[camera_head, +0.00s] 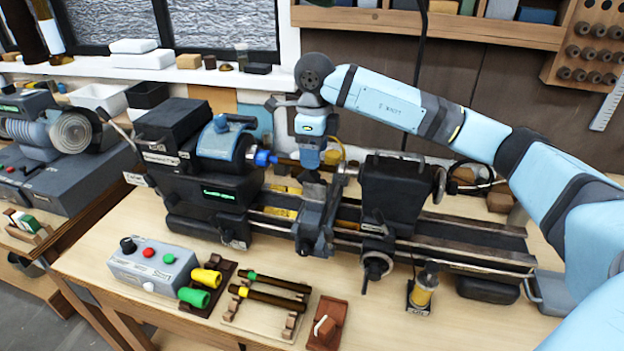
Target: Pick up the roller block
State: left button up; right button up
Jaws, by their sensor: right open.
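A small reddish-brown block (334,312) with a pale, roller-like piece on it lies near the front edge of the bench. It looks most like the roller block, but I cannot tell for sure. My right gripper (313,178) points down over the lathe (398,190), between its blue-tipped spindle and the dark tailstock. It is well behind and above the block, apart from it. Its jaws are open, and their tips are hard to make out against the dark lathe parts. My left gripper is out of view.
Left of the block is a rack with two dark rods (270,298). Yellow and green cylinders (197,298) and a grey control box (152,267) stand farther left. A small yellow jar (423,290) stands to the right. Some bare bench lies between block and jar.

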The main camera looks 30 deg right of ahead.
aim_at(315, 173)
jog(key=f+p, duration=0.1)
jog(key=f, duration=0.3)
jog(key=shift+w+d+f+p, duration=0.1)
jog(key=shift+d+p, duration=0.1)
jog(key=shift+p, duration=0.2)
jog(key=shift+f, duration=0.55)
jog(key=c, duration=1.1)
jog(key=shift+o, duration=0.2)
jog(key=shift+r, duration=0.15)
